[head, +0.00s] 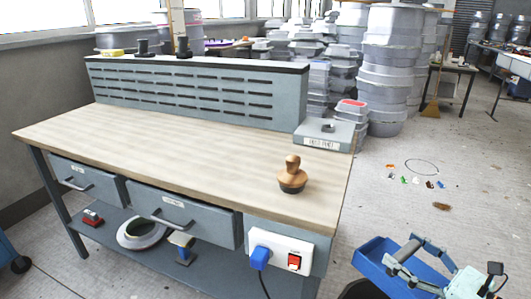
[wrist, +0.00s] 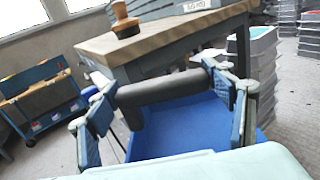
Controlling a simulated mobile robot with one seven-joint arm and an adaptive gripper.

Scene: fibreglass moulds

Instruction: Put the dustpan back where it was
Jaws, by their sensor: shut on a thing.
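The blue dustpan (head: 372,258) is at the lower right of the head view, off the floor beside the workbench's right end. My gripper (head: 408,256) is at its right side. In the wrist view the dustpan's blue pan (wrist: 185,125) fills the middle, with a thick dark grey bar, seemingly its handle, across it. My gripper (wrist: 165,95) has its fingers on either side of that bar and is shut on the dustpan. The exact finger contact is hard to make out.
The workbench (head: 200,150) has a wooden top bearing a brown-knobbed tool (head: 292,175) and a grey box (head: 323,133). A socket panel (head: 280,250) faces its front right. Stacked grey tubs (head: 390,70) stand behind. The floor to the right is open, with small coloured scraps (head: 415,181).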

